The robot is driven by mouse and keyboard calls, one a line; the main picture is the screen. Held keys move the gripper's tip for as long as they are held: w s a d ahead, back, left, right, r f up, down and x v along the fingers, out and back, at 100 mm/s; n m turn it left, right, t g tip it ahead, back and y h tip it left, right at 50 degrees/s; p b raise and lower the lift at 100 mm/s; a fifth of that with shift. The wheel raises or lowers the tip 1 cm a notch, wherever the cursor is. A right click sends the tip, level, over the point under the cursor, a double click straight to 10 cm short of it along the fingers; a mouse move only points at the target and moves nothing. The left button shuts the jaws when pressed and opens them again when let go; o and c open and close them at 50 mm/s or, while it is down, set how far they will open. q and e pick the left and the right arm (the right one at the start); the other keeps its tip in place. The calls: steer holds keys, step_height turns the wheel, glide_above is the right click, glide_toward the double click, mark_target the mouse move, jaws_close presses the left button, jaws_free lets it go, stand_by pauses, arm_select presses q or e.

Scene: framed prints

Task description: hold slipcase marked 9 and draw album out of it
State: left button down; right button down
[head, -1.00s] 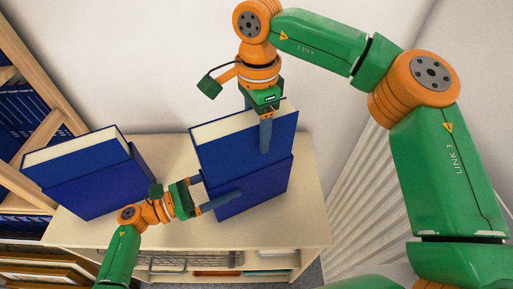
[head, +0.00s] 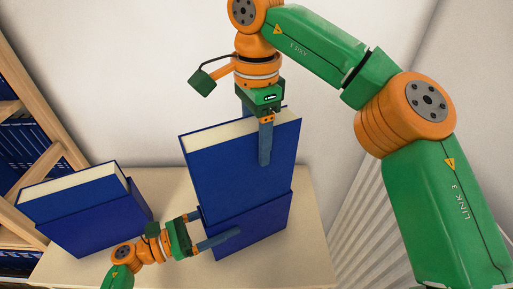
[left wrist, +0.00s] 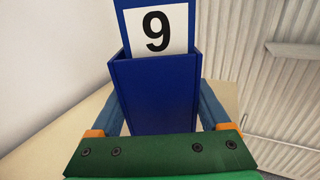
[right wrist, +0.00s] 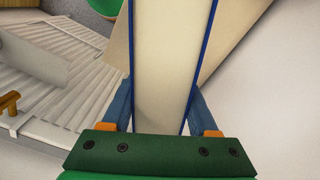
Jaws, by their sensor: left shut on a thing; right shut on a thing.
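The blue slipcase (head: 262,226) stands upright on the cabinet top. The blue album (head: 225,170) stands partly out of it, its lower part hidden inside. In the left wrist view, a white label with a 9 (left wrist: 157,30) is on the album's spine, above the slipcase rim (left wrist: 150,90). My left gripper (head: 219,224) is shut across the slipcase, one finger on each side. My right gripper (head: 257,142) comes from above and is shut on the upper album; its far finger is mostly hidden. In the right wrist view, cream page edges (right wrist: 165,70) lie between its fingers.
A second blue album (head: 75,190) in a slipcase (head: 100,228) stands to the left on the cabinet top (head: 310,250). A wooden shelf with blue volumes (head: 20,145) is at far left. A white ribbed radiator (head: 365,220) is at right. The wall is behind.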

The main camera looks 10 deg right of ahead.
mark_target(256, 122)
steer(key=shift+s+r, duration=0.1)
steer(key=shift+r, duration=2.4)
steer(key=shift+r, duration=0.2)
